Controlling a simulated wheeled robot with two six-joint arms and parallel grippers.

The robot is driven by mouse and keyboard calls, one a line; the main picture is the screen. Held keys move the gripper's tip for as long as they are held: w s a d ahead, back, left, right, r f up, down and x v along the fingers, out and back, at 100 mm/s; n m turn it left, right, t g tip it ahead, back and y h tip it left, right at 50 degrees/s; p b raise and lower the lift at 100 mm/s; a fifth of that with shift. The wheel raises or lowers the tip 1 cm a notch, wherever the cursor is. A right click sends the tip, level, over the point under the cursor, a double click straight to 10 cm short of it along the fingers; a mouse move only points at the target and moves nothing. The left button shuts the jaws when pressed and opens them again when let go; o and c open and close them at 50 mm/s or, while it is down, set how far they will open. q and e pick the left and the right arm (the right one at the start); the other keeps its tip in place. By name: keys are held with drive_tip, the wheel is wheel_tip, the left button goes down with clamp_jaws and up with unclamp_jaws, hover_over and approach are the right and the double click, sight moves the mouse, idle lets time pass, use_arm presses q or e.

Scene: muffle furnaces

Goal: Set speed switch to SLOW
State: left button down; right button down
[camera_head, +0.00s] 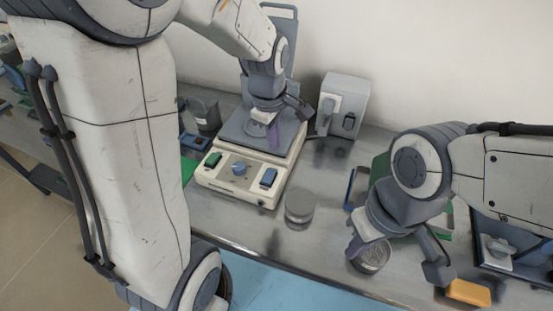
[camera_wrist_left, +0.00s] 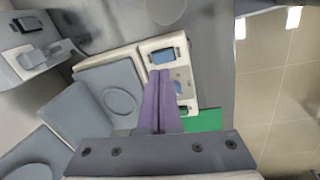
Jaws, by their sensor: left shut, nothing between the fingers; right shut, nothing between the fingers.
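A cream bench device (camera_head: 225,188) with a grey top plate stands on the bench. Its front panel carries a green switch (camera_head: 213,159), a round blue knob (camera_head: 239,168) and a blue rocker switch (camera_head: 268,178). Any labels are too small to read, so I cannot tell which is the speed switch or its setting. In the left wrist view the blue rocker (camera_wrist_left: 162,54) lies beyond my fingertips. My left gripper (camera_head: 273,140) is shut and empty above the grey plate, behind the panel. My right gripper (camera_head: 355,250) is shut and empty at the right, by a glass jar.
A round lidded container (camera_head: 299,207) stands just right of the device's front. The glass jar (camera_head: 372,258) is near the bench's front edge. A grey box with a socket (camera_head: 342,104) stands behind right. A yellow block (camera_head: 468,292) lies at lower right.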

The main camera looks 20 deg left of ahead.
sight(272, 172)
use_arm(q)
drive_tip(key=shift+w+a+f+n, duration=0.2)
drive_tip(key=shift+w+a+n, duration=0.15)
drive_tip(key=shift+a+n, duration=0.2)
drive_tip(key=shift+w+a+f+n, duration=0.2)
drive_tip(key=shift+w+a+n, duration=0.15)
drive_tip(key=shift+a+n, duration=0.2)
drive_tip(key=f, duration=0.4)
drive_tip(key=w+f, duration=0.1)
drive_tip(key=f, duration=0.4)
drive_tip(key=w+f+p, duration=0.1)
drive_tip(key=f, duration=0.4)
drive_tip(key=shift+r, duration=0.1)
